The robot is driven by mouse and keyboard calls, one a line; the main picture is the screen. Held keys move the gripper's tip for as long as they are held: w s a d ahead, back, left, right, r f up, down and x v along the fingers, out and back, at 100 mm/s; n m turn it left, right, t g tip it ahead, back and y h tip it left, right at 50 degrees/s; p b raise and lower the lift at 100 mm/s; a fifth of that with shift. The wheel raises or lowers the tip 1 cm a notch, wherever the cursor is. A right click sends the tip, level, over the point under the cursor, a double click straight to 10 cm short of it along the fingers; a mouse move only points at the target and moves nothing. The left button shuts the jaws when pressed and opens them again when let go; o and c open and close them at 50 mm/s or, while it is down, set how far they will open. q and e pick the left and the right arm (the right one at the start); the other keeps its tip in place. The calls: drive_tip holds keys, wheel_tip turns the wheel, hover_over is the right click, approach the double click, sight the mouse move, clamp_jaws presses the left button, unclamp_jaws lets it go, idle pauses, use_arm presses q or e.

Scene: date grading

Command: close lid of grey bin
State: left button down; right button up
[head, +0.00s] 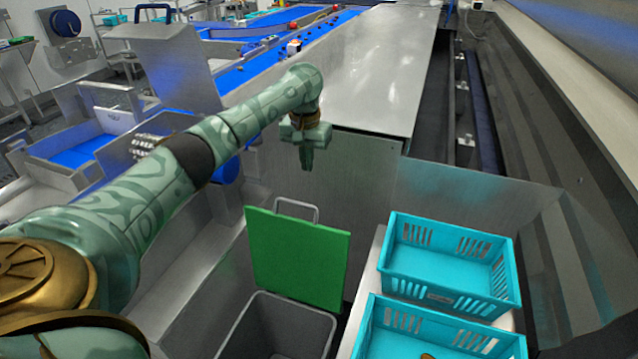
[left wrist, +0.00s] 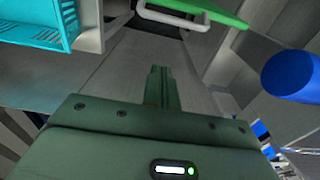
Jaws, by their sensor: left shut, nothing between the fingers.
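The grey bin (head: 277,330) stands at the bottom middle of the head view, its mouth open. Its green lid (head: 297,258) stands raised at the bin's far edge, with a grey loop handle (head: 297,204) on its top edge. In the left wrist view the lid (left wrist: 205,10) and its handle (left wrist: 172,20) show at the top. My left gripper (head: 306,166) is shut and empty, pointing down, above and apart from the lid's handle. Its closed fingers also show in the left wrist view (left wrist: 159,72). My right gripper is not in view.
Two turquoise crates, one farther (head: 450,250) and one nearer (head: 440,325), stand right of the bin on a pale surface. A steel cabinet (head: 370,70) rises behind the lid. Steel chutes and blue conveyors lie to the left and back.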

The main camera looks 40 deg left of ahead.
use_arm(q)
wheel_tip(320, 180, down, 11)
drive_tip(key=w+b, duration=0.1)
drive_tip(key=b, duration=0.6)
drive_tip(key=s+r, duration=0.1)
drive_tip(key=s+d+r+p, duration=0.1)
drive_tip(key=s, duration=0.1)
drive_tip(key=shift+s+r, duration=0.2)
drive_tip(key=shift+s, duration=0.05)
drive_tip(key=shift+r+p, duration=0.1)
drive_tip(key=shift+p, duration=0.25)
